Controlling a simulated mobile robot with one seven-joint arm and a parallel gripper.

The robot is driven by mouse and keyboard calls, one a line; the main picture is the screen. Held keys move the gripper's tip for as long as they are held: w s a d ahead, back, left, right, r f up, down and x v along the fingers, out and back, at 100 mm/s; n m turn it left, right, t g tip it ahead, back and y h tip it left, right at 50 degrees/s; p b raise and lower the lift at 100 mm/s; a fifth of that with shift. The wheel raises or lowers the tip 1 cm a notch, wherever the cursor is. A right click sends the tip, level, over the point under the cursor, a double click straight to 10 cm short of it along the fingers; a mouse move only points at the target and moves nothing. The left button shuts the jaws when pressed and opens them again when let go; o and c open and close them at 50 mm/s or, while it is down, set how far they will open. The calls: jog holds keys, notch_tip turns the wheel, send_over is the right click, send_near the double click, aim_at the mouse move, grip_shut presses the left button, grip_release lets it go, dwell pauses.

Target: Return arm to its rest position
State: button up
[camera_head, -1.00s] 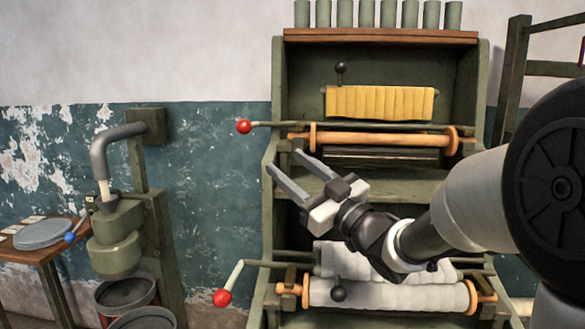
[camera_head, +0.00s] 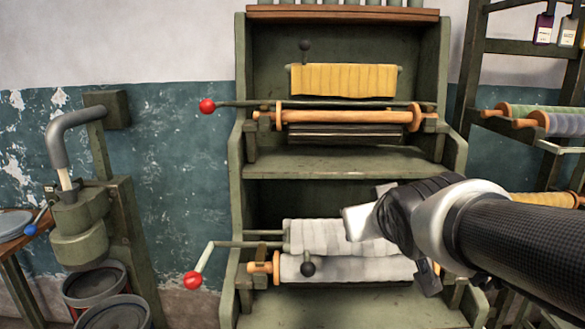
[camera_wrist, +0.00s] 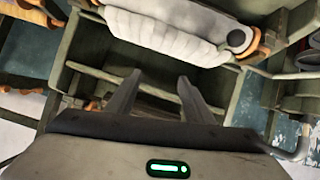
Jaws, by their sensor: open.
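My gripper shows in the wrist view (camera_wrist: 160,95) with its two grey fingers apart and nothing between them. In the head view my arm (camera_head: 520,235) reaches in from the right. Its end is in front of the lower part of the green cabinet (camera_head: 345,162), and the fingers are hidden there behind the wrist. A white cloth roll (camera_head: 340,268) lies just left of and partly behind the arm's end. It also shows at the top of the wrist view (camera_wrist: 160,35). I cannot tell how far the gripper is from it.
The cabinet's upper bay holds a yellow cloth (camera_head: 343,79) over a wooden roller (camera_head: 345,116). Red-knobbed levers (camera_head: 207,106) stick out left. A green pump stand (camera_head: 80,225) with buckets (camera_head: 97,283) stands left. A rack with coloured rolls (camera_head: 560,123) is at right.

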jog(key=s+f+m+g+p, duration=0.1)
jog(key=s+f+g, duration=0.2)
jog(key=s, duration=0.6)
jog(key=s+f+m+g, duration=0.1)
jog(key=s+f+g, duration=0.25)
jog(key=s, duration=0.55)
notch_tip(320, 180, up, 23)
jog(key=p, duration=2.3)
jog(key=shift+f, duration=0.15)
